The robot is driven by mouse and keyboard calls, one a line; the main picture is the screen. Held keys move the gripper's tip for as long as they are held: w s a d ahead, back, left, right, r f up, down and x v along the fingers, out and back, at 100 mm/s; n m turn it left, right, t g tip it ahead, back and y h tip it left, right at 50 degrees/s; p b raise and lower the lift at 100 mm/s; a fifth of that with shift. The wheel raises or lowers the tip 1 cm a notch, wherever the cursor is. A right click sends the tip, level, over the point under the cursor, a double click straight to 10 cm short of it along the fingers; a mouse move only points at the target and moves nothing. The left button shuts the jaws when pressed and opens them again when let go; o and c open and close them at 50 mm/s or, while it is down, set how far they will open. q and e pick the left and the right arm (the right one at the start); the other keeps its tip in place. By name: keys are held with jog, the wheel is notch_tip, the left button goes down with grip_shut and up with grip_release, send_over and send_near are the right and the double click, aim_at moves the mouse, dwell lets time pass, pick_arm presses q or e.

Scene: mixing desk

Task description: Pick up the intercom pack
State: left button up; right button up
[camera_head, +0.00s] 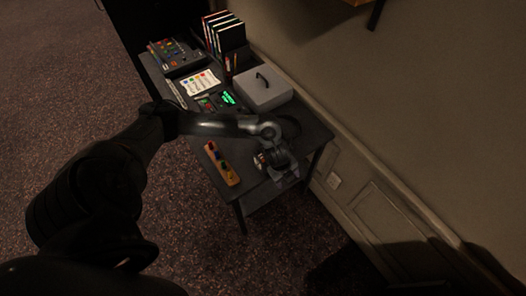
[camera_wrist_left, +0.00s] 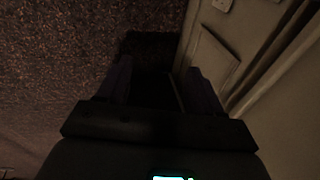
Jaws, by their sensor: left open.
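I cannot tell for sure which object is the intercom pack. A small dark unit with bright green lights (camera_head: 228,98) lies on the desk in front of the grey box, and a dark unit with red and green marks (camera_head: 205,103) lies beside it. My left gripper (camera_head: 283,172) is over the near right end of the desk, well apart from both units. In the left wrist view its two dark fingers (camera_wrist_left: 158,72) are spread with nothing visible between them, and they point past the desk toward the floor and wall. My right gripper is not in view.
A grey box with a handle (camera_head: 264,89) stands by the wall. An orange block with coloured pegs (camera_head: 222,164) lies at the near edge. Books (camera_head: 224,35), a mixer (camera_head: 174,54) and a colour-marked sheet (camera_head: 200,82) fill the far end. The wall (camera_head: 380,130) borders the desk's right side.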

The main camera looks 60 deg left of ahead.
aim_at(261, 156)
pick_arm(q)
jog(key=s+a+r+g, duration=0.1)
jog(key=a+r, duration=0.1)
jog(key=a, duration=0.2)
jog(key=s+a+r+n+p, duration=0.1)
jog(key=a+r, duration=0.1)
jog(key=a, duration=0.3)
jog(key=s+a+r+g+y+p, duration=0.1)
jog(key=a+r, duration=0.2)
jog(key=a, duration=0.1)
jog(key=shift+a+r+g, duration=0.1)
jog(key=shift+a+g, duration=0.2)
jog(key=shift+a, duration=0.1)
jog(key=shift+s+a+f, duration=0.2)
jog(key=shift+a+f, duration=0.05)
jog(key=shift+a, duration=0.05)
jog(key=shift+f, duration=2.4)
jog(key=shift+w+d+f, duration=0.1)
jog(key=shift+f, duration=1.15)
jog(key=shift+w+d+f, duration=0.1)
jog(key=shift+f, duration=1.15)
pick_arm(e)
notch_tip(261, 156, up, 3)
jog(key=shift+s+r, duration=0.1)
pick_arm(q)
grip_shut()
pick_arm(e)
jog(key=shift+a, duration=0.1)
